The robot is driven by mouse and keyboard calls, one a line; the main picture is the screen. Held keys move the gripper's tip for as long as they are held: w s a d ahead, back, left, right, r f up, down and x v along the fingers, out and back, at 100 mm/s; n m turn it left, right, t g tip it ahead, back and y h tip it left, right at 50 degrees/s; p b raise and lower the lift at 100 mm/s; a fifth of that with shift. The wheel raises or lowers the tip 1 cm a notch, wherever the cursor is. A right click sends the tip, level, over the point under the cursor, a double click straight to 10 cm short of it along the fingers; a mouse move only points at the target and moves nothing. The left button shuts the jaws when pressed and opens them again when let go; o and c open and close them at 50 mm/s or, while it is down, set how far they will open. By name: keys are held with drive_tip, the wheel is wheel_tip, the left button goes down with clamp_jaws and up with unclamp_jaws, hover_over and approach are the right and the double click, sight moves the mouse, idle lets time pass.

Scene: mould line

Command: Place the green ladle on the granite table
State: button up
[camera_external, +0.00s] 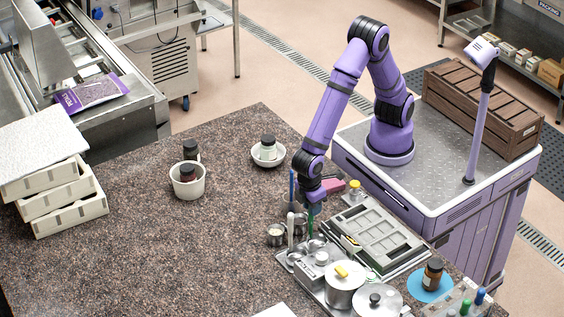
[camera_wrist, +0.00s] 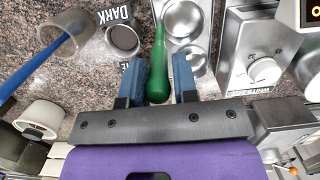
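The green ladle shows as a green handle (camera_external: 310,221) standing near upright among the metal cups of the stand at the table's right side. In the wrist view its handle (camera_wrist: 159,62) lies between the two blue fingers of my gripper (camera_wrist: 159,78). My gripper also shows in the external view (camera_external: 315,207), pointing down at the top of the handle. The fingers are apart, with a narrow gap seen beside the handle. The ladle's bowl is hidden or unclear. The granite table (camera_external: 120,225) is speckled brown-grey.
A blue-handled tool (camera_wrist: 35,70) stands in a cup left of the handle. A cup marked DARK (camera_wrist: 122,38) and a dial unit (camera_wrist: 262,68) are close by. White bowls (camera_external: 187,188) stand farther off. The table's middle is clear; stacked trays (camera_external: 60,200) are at left.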

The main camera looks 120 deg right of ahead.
drive_tip(key=o, duration=0.4)
drive_tip(key=shift+r, duration=0.1)
wheel_tip(320, 180, up, 10)
drive_tip(key=w, duration=0.1)
drive_tip(key=s+d+r+t, duration=0.1)
drive_tip(key=s+d+r, duration=0.45)
drive_tip(key=r, duration=0.25)
drive_tip(key=s+d+r+t, duration=0.2)
drive_tip(key=s+d+r, duration=0.2)
drive_tip(key=s, duration=0.7)
drive_tip(key=s+d+r+t, duration=0.3)
drive_tip(key=s+d, duration=0.4)
drive_tip(key=s, duration=0.5)
drive_tip(key=shift+s+d+r+t, duration=0.25)
drive_tip(key=shift+d+r+t, duration=0.1)
drive_tip(key=shift+r, duration=0.1)
